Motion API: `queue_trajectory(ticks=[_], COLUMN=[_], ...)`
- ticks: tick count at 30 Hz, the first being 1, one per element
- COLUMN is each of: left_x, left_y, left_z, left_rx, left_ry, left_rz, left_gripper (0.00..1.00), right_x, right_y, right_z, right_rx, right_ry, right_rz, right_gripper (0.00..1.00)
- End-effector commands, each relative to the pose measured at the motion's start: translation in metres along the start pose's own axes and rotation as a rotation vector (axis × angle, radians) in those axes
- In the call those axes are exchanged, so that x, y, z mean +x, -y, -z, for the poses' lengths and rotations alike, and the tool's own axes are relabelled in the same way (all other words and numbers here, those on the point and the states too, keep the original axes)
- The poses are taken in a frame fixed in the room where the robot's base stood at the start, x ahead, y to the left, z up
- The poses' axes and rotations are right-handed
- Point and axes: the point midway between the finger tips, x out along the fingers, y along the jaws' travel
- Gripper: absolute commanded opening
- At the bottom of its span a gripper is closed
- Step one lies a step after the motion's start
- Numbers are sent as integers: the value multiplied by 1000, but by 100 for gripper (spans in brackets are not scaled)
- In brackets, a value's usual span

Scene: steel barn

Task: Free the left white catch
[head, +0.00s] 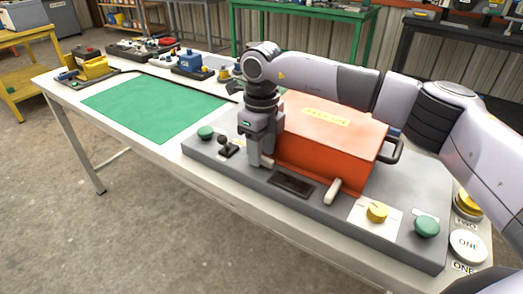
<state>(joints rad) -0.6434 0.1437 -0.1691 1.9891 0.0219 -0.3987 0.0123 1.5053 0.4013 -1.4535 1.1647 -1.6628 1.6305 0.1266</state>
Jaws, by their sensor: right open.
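An orange-red box (328,135) with a yellow label (327,116) on top sits on a grey base plate (235,176). One white catch (333,190) shows at the right part of its front, standing tilted. My right gripper (262,160) points down at the left front corner of the box, with its fingers open. It covers the place where the left white catch would show, so I cannot make that catch out. I cannot tell whether the fingers touch anything. My left gripper is not in view.
The base plate carries a black-knobbed lever (224,144), green knobs (427,226), a dark recessed plate (291,184) and a yellow knob (377,212). A black handle (394,149) juts from the box's right side. A green mat (155,106) lies clear on the left.

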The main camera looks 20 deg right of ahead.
Motion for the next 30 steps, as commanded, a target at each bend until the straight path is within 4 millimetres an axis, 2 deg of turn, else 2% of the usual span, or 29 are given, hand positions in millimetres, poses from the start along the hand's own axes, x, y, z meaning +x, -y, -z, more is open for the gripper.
queue_trajectory(ticks=[6, 12, 30], left_x=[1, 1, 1], left_y=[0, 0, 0], left_z=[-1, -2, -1], left_rx=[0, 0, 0], left_ry=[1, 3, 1], left_rz=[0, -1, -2], left_gripper=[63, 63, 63], right_x=[-37, -60, -63], right_y=[0, 0, 0], right_z=[-1, 0, 0], right_rx=[-1, -1, -1], right_ry=[4, 2, 0], right_rz=[2, 1, 0], right_gripper=[42, 42, 42])
